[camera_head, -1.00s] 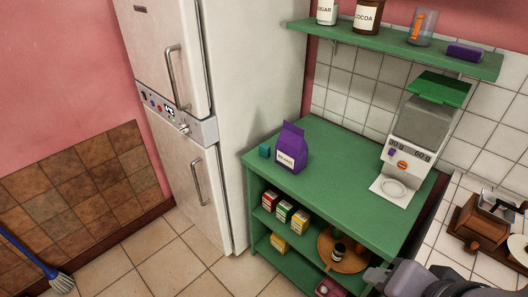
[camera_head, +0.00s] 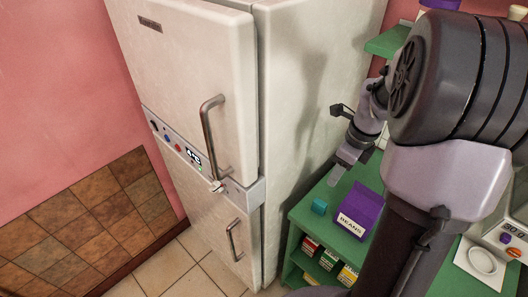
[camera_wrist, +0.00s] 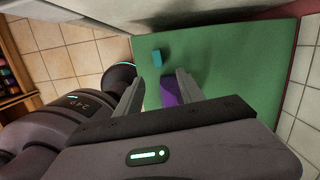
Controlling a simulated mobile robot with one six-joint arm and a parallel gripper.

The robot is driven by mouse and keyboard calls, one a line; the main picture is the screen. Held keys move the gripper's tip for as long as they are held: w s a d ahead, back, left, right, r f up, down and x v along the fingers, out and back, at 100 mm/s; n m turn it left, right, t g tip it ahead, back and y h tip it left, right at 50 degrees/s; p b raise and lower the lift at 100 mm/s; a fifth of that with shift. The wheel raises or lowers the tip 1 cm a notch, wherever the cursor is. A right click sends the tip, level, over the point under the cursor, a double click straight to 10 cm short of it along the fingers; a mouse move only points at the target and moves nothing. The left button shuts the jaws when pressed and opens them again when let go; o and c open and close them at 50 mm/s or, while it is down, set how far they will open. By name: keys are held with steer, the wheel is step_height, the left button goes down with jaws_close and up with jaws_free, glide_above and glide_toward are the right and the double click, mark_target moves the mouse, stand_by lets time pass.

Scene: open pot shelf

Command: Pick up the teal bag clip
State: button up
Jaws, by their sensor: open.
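The teal bag clip (camera_head: 319,207) is a small teal block on the green top of the shelf unit, just left of the purple beans bag (camera_head: 360,211). In the wrist view the clip (camera_wrist: 157,58) lies beyond the fingertips, in line with the gap between them. My gripper (camera_head: 337,180) points down above the shelf top, near the clip and apart from it. In the wrist view my gripper (camera_wrist: 160,78) is open, with part of the purple bag (camera_wrist: 170,92) showing between its fingers.
The white fridge (camera_head: 300,130) stands close on the left of the green shelf unit (camera_head: 298,235). Small boxes (camera_head: 328,260) stand on its lower shelf. A scale or dispenser (camera_head: 495,250) is at the right. A green wall shelf (camera_head: 385,42) is above. My arm hides much of the right side.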

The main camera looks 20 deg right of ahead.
mark_target(321, 203)
steer(key=f+b, duration=0.1)
steer(key=f, duration=0.3)
steer(key=w+f+b, duration=0.1)
steer(key=f+b, duration=0.1)
steer(key=f, duration=0.2)
steer(key=f+b, duration=0.2)
steer(key=f, duration=0.2)
steer(key=shift+w+a, duration=0.15)
steer(key=shift+a, duration=0.15)
steer(key=f+b, duration=0.1)
steer(key=f, duration=0.1)
steer(key=a+f+b, duration=0.1)
steer(key=f+b, duration=0.1)
steer(key=f, duration=0.1)
steer(key=shift+w+f+b, duration=0.15)
steer(key=shift+f+b, duration=0.15)
steer(key=shift+w+r, duration=0.1)
jaws_close()
